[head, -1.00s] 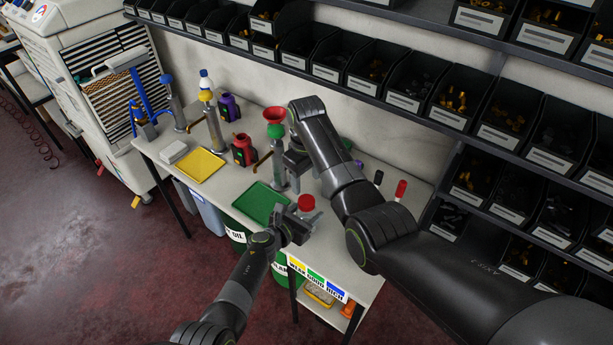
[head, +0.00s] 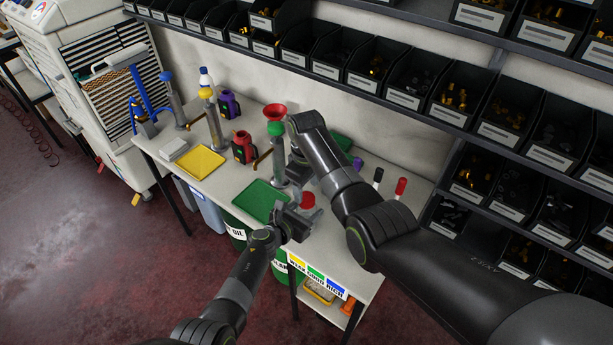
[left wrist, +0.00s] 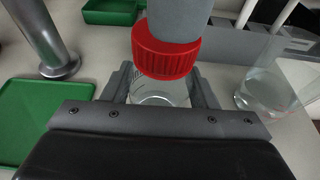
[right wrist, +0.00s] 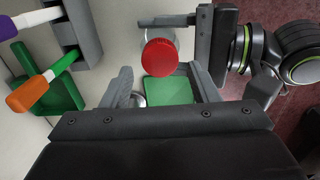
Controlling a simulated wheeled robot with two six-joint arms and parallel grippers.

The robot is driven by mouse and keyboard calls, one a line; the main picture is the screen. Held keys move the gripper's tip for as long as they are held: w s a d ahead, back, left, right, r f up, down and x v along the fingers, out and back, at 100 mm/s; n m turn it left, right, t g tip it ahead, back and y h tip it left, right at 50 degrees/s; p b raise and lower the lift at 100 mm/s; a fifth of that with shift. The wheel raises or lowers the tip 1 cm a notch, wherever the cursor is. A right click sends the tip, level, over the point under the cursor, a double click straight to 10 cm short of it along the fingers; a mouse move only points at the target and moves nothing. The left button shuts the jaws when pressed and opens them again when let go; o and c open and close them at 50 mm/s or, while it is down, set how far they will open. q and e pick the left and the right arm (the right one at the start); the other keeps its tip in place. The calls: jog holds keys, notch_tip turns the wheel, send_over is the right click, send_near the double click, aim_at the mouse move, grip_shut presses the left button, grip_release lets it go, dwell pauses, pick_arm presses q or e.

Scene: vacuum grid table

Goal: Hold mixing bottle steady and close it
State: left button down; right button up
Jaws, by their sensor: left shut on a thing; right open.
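The mixing bottle (left wrist: 158,92) is clear glass. My left gripper (left wrist: 160,80) is shut on it, with one finger on each side. The ribbed red cap (left wrist: 165,62) is at the bottle's top; whether it is fully seated I cannot tell. A grey part covers the cap's upper side in the left wrist view. The cap also shows in the head view (head: 307,200) and face-on in the right wrist view (right wrist: 160,57). My right gripper (right wrist: 158,72) is open, its fingers spread near the cap; I see no grip on it. In the head view my right arm partly hides this gripper.
A glass beaker (left wrist: 268,90) stands right of the bottle in the left wrist view.

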aim_at(306, 198)
jog(key=shift+f, duration=1.8)
jog(key=c, duration=0.8)
jog(key=shift+c, duration=0.4)
jog(key=shift+m, duration=0.9)
jog(key=o, duration=1.2)
jog(key=shift+r, duration=0.1)
